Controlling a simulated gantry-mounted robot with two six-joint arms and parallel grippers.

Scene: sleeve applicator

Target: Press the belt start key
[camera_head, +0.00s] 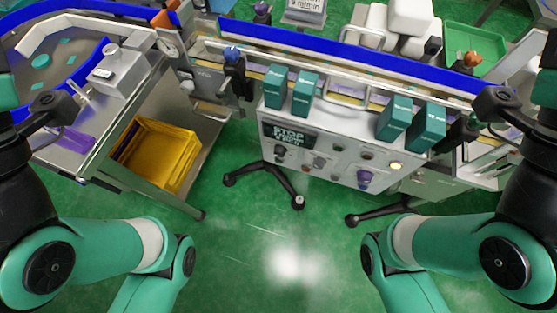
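The control panel (325,158) is the pale front of the machine in the middle. Its dark display (296,137) reads "STOP" in large letters, with smaller lines too small to read. Several round keys and knobs sit on the panel, among them a lit pale key (397,166) at the right and a larger purplish knob (366,178) below it. Labels are too small to read, so I cannot tell which is the belt start key. My two arms come in at the left and right sides and their links run out at the bottom edge. Neither gripper shows.
Several teal cartons (306,92) stand along the conveyor (350,92) above the panel. A yellow crate (158,152) sits on the shelf of the left steel table (110,110). A green tray (473,48) is at upper right. Black machine feet (298,200) stand on the open green floor.

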